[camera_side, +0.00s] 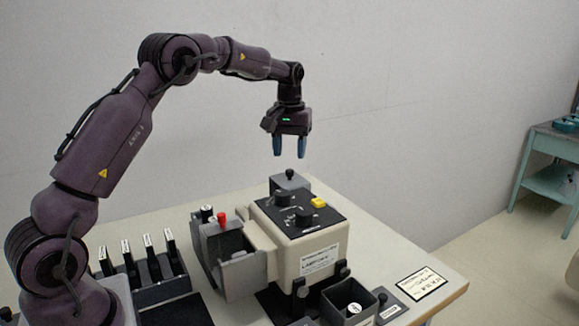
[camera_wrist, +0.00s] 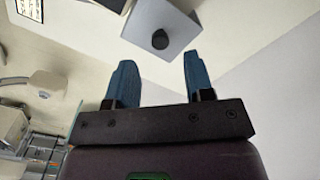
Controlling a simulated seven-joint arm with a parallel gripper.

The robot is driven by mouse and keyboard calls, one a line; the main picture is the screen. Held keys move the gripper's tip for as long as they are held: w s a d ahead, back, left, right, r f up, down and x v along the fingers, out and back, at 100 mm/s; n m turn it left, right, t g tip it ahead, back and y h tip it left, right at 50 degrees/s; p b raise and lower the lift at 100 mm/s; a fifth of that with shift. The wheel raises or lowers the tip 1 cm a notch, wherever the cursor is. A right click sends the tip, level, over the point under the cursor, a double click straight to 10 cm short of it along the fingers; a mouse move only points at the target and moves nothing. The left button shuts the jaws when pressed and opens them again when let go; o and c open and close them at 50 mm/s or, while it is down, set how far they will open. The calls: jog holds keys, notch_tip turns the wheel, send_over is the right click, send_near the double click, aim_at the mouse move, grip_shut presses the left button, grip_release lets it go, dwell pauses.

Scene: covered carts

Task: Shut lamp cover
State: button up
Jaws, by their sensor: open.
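My gripper (camera_side: 290,153) hangs fingers down in the air, above the back of a cream instrument (camera_side: 300,247) with a black top panel. Its two blue fingers are spread and empty; they also show in the wrist view (camera_wrist: 155,77). A grey block-shaped cover (camera_side: 291,183) with a black knob stands at the instrument's back, below the fingers. In the wrist view the grey cover (camera_wrist: 178,25) and its knob (camera_wrist: 160,39) lie beyond the fingertips, apart from them. No label names the lamp cover, and I cannot tell whether this cover is open or shut.
Grey open compartments with a red knob (camera_side: 222,218) stand left of the instrument. A black rack (camera_side: 150,290) holds several labelled pieces. An open dark box (camera_side: 348,301) is at the front. A label card (camera_side: 421,284) lies on the right of the table, which is mostly clear there.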

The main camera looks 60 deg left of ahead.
aim_at(289, 170)
jog(key=shift+f, duration=2.4)
grip_shut()
jog(key=s, duration=0.8)
jog(key=shift+s, duration=0.4)
